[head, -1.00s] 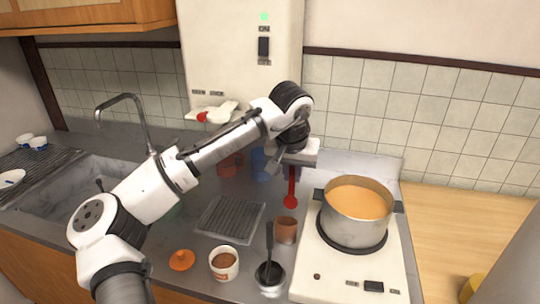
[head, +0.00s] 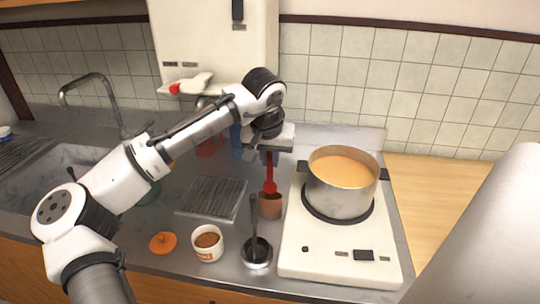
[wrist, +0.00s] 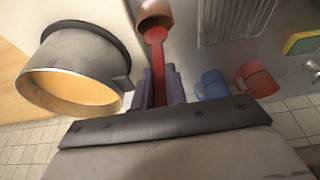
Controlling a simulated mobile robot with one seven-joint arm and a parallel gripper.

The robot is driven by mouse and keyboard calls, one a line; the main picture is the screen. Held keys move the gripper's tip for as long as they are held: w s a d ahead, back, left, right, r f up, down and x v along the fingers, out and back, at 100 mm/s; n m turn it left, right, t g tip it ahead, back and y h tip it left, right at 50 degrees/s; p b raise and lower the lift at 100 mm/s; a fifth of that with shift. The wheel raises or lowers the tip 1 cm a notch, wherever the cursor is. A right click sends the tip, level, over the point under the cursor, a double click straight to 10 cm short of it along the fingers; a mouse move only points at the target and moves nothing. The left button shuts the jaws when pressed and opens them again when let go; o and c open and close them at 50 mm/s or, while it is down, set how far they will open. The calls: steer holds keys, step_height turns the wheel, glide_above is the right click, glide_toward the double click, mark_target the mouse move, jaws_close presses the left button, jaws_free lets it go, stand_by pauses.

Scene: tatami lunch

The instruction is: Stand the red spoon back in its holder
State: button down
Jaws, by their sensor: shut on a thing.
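The red spoon (head: 269,178) hangs roughly upright, bowl down, from my gripper (head: 270,157), which is shut on its handle. The brown cup-like holder (head: 270,207) stands on the steel counter just left of the stove. The spoon's bowl is at the holder's mouth and overlaps its back rim in the head view. In the wrist view, the spoon (wrist: 157,55) runs between the fingers of my gripper (wrist: 160,88), and its bowl lies across the near rim of the holder (wrist: 155,12). I cannot tell whether the bowl tip is inside.
A pot of orange soup (head: 342,185) sits on the stove (head: 330,262), close to the right. A dark ladle in a metal cup (head: 256,252) and a white tub (head: 207,245) stand in front. Blue (wrist: 212,84) and red (wrist: 257,79) mugs are behind.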

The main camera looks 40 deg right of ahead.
mark_target(270, 179)
steer(key=shift+f+b, duration=1.4)
steer(key=shift+f, duration=1.85)
steer(key=shift+f, duration=0.25)
steer(key=shift+f, duration=0.25)
steer(key=c, duration=1.3)
jaws_free()
steer(key=shift+c, duration=0.2)
steer(key=shift+o, duration=0.4)
steer(key=o, duration=0.5)
steer(key=shift+r, duration=0.15)
